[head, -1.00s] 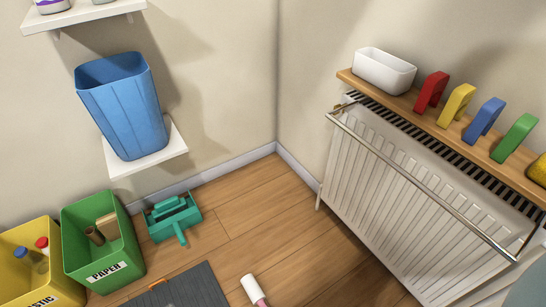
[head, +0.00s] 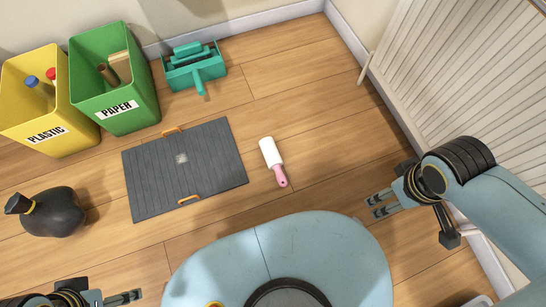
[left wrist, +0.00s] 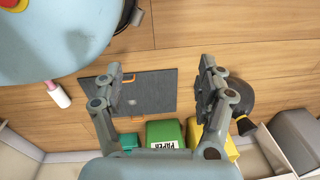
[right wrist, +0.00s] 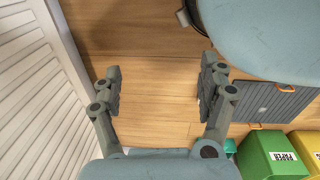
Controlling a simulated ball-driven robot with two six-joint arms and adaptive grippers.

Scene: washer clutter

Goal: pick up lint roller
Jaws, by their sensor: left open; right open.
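The lint roller (head: 270,155) lies on the wooden floor in the head view, right of the dark grey mat. It has a white roll and a pink handle pointing down and slightly right. In the left wrist view the lint roller (left wrist: 59,95) lies at the left, beside my body. My right gripper (head: 371,206) is open and empty, to the right of and below the roller in the head view. My left gripper (head: 138,295) is open and empty at the bottom left, well away from it. In the right wrist view the roller is mostly hidden behind a finger.
The dark grey mat (head: 165,190) with orange handles lies left of the roller. Behind it stand a teal dustpan set (head: 195,70), a green paper bin (head: 135,115) and a yellow plastic bin (head: 65,145). A black bag (head: 55,215) lies left. A radiator (head: 450,80) stands right.

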